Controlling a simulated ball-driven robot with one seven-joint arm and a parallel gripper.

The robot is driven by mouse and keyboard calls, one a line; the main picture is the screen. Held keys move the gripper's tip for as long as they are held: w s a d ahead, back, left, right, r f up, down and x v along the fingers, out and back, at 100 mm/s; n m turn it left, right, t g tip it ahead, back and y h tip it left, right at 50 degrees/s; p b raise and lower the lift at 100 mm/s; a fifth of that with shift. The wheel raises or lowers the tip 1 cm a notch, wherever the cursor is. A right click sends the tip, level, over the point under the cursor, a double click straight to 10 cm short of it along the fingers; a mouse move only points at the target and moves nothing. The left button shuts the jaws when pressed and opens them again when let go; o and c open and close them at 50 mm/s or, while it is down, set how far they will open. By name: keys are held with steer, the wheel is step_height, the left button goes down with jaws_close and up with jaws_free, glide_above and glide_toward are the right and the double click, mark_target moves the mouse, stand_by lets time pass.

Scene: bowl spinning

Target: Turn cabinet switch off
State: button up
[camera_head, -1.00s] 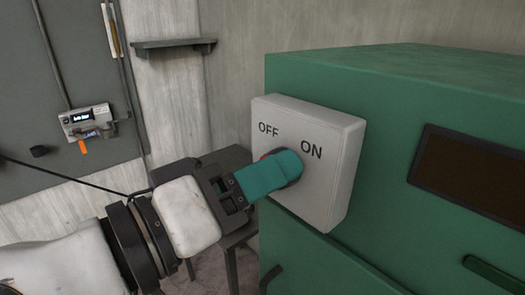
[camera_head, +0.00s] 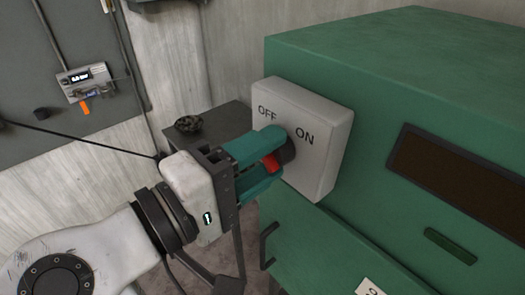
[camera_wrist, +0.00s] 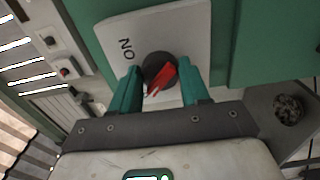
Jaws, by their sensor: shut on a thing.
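The cabinet switch is a dark round knob (camera_wrist: 154,62) with a red handle (camera_head: 271,163) on a white switch plate (camera_head: 322,165) marked OFF and ON. The plate is on the side of a green cabinet (camera_head: 400,85). My gripper (camera_head: 274,160) has its two teal fingers around the red handle, one above and one below in the head view. In the wrist view, my gripper (camera_wrist: 162,76) has a finger on each side of the red handle (camera_wrist: 164,77). It is shut on the handle. I cannot tell which label the handle points to.
A small dark table (camera_head: 208,117) with a dark lumpy object (camera_head: 188,124) stands behind my gripper. A grey wall panel with a small device (camera_head: 82,80) is at the left. The cabinet has a dark handle (camera_head: 268,245) below the switch.

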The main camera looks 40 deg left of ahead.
steer(key=shift+a, duration=0.1)
stand_by(0.3)
steer(key=o, duration=1)
steer(key=shift+o, duration=0.2)
steer(key=s+b, duration=0.3)
steer(key=s, duration=0.7)
steer(key=shift+s+a, duration=0.4)
steer(key=shift+f, duration=0.1)
